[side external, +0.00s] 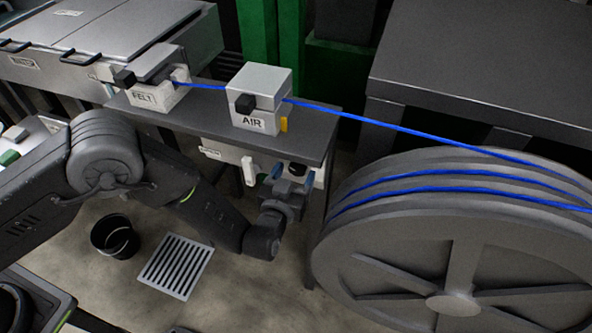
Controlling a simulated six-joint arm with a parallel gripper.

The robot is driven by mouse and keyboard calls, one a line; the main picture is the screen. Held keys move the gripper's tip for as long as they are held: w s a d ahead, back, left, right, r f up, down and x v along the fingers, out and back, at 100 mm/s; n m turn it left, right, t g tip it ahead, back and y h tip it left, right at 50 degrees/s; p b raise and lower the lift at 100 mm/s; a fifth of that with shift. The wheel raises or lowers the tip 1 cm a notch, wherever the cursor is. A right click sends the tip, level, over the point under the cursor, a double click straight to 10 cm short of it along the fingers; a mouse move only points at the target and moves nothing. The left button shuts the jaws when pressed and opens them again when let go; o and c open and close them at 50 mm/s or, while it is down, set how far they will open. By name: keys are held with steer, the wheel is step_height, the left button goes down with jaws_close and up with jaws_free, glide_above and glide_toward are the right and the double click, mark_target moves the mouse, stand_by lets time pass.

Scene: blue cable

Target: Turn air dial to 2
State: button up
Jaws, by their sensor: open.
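A white box labelled AIR (262,88) stands on the grey bench, with a black knob (245,104) on its front left. The blue cable (380,124) runs through this box. My gripper (292,175) is below the bench's front edge, close to a white unit mounted there. Its jaws are open, one finger on each side of a small dark part (297,168) on that unit. I cannot tell whether the fingers touch it. The dial's markings and setting cannot be read.
A box labelled FEED (150,92) stands left on the bench (200,112). A large grey cable reel (450,235) is close on the right. A black bucket (114,236) and a floor grate (176,266) are below. A dark table (490,60) stands behind the reel.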

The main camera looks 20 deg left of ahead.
steer(key=shift+w, duration=0.7)
steer(key=shift+c, duration=0.4)
steer(key=c, duration=0.8)
steer(key=shift+n, duration=3.1)
steer(key=o, duration=0.9)
